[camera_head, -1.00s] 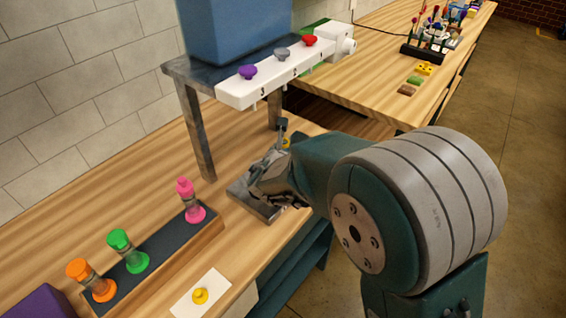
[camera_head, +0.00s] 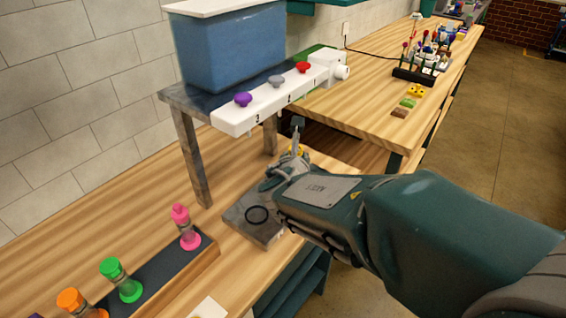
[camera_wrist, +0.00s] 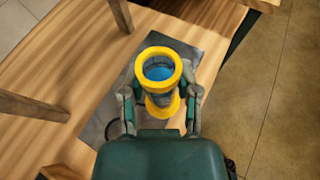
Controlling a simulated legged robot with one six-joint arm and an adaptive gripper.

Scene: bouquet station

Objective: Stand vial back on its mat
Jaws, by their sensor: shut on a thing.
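The vial has a yellow rim (camera_wrist: 146,57), a yellow base and blue inside. My gripper (camera_wrist: 161,101) is shut on it, with one finger on each side of its waist. In the head view only a bit of yellow (camera_head: 298,151) shows by my gripper (camera_head: 290,165), which hides most of the vial. The grey mat (camera_head: 240,220) lies on the wooden bench and bears a black ring (camera_head: 257,215). In the wrist view the mat (camera_wrist: 200,45) is behind the vial. The vial is by the mat's far side, off the ring; its height above the mat is unclear.
A rack (camera_head: 165,278) with pink, green and orange vials stands at the left. A metal stand (camera_head: 190,150) carries a blue tank (camera_head: 225,50) and a white bar (camera_head: 225,117) with coloured knobs. A white card (camera_head: 208,308) lies at the front edge.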

